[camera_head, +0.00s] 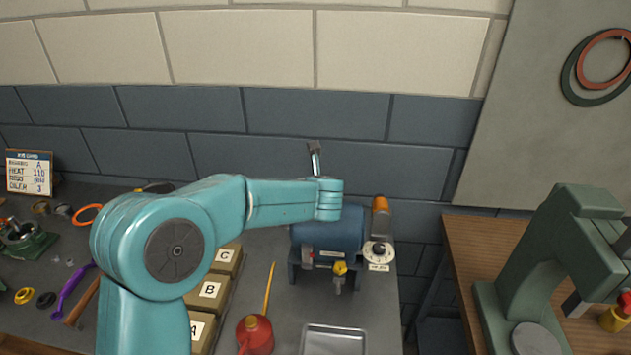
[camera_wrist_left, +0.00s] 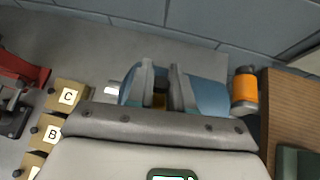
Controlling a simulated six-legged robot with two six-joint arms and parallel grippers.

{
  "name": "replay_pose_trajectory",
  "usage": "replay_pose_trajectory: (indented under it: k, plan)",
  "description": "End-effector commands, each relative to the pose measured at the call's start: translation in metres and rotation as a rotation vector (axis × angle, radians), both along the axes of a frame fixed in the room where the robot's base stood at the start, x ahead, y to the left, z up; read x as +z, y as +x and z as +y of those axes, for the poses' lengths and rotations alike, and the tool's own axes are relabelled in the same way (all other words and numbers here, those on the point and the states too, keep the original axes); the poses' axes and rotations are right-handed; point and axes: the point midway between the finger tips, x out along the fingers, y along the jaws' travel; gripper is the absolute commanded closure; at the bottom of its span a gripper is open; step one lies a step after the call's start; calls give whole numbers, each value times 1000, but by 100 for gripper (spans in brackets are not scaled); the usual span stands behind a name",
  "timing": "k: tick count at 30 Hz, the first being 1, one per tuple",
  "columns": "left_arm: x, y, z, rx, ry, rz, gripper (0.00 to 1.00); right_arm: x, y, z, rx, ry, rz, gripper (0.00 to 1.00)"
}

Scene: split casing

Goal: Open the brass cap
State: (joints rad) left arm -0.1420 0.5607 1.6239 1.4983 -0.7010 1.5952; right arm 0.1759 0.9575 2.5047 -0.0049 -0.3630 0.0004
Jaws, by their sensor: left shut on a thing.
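A blue cylindrical tank (camera_head: 335,240) stands on the bench in the head view, with a yellow-handled valve (camera_head: 340,268) on its front. The same tank (camera_wrist_left: 207,92) shows behind the fingers in the left wrist view. My left gripper (camera_wrist_left: 161,82) is over the top of the tank, shut on a small brownish-yellow thing (camera_wrist_left: 160,100) that looks like the brass cap. Most of this cap is hidden by the fingers. In the head view my left wrist covers the cap and the fingertips. My right gripper is not in view.
An orange-topped part (camera_head: 380,205) and a white dial (camera_head: 378,252) sit right of the tank. Lettered boxes (camera_head: 210,290), a red oil can (camera_head: 255,335) and a metal tray (camera_head: 335,340) stand nearby. A green press (camera_head: 555,260) stands on the right wooden bench.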

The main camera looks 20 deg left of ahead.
Motion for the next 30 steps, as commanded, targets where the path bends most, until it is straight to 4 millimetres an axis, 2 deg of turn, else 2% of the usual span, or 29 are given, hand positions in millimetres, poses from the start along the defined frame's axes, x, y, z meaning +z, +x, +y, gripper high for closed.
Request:
replay_pose_trajectory:
  k: [13,14,15,16,26,30]
  plan:
    - [-1,0,0,0,-2,13,100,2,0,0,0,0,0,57]
    - [-1,0,0,0,-2,13,76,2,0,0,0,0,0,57]
    - [-1,0,0,0,-2,13,63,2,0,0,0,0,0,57]
    - [-1,0,0,0,-2,13,55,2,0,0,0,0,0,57]
    - [1,-1,-1,0,-3,12,55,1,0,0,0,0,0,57]
    - [11,-15,-8,-1,-2,8,55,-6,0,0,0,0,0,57]
